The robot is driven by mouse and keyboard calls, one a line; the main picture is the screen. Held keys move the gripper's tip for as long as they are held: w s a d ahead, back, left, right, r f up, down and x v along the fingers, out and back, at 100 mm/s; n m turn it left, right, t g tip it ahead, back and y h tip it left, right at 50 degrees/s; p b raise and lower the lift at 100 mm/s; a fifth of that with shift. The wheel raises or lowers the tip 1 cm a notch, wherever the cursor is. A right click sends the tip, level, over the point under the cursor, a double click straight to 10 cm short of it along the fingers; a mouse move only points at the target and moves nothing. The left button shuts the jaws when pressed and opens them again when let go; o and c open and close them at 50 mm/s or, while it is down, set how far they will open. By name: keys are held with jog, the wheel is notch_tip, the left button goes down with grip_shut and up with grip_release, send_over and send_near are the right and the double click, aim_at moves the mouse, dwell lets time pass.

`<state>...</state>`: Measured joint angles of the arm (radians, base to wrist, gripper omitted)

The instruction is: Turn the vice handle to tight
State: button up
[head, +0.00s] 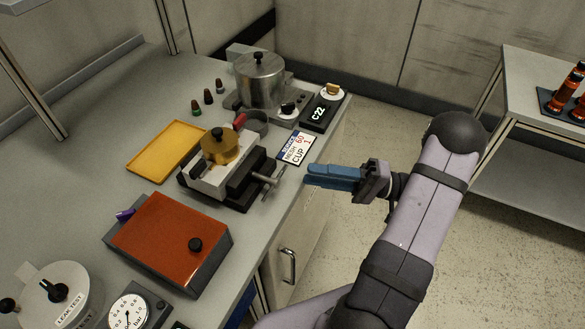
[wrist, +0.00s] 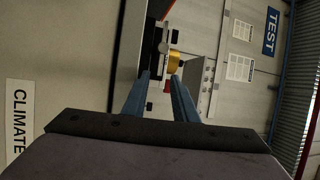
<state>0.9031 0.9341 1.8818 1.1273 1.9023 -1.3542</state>
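The vice (head: 232,189) stands on the grey bench, with a dark base and pale jaws. A brass round part (head: 219,147) with a black knob sits at its jaws; a yellow part, likely the same one, shows in the wrist view (wrist: 174,62). The vice handle (head: 270,180), a metal cross-bar on a short screw, sticks out on the right towards the bench edge. My gripper (head: 307,175) is to the right of the handle, apart from it, with blue fingers pointing left. In the wrist view its fingers (wrist: 160,78) are spread with nothing between them.
A label card (head: 295,148) lies behind the handle, near a scale (head: 322,112) reading C22. A metal pot (head: 260,80) stands at the back, a yellow tray (head: 165,150) at the left. A red-topped box (head: 170,240) is in front of the vice.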

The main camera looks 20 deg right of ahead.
aim_at(275, 183)
jog(key=shift+p+x, duration=0.75)
jog(key=shift+x, duration=2.45)
jog(key=shift+c, duration=0.6)
grip_shut()
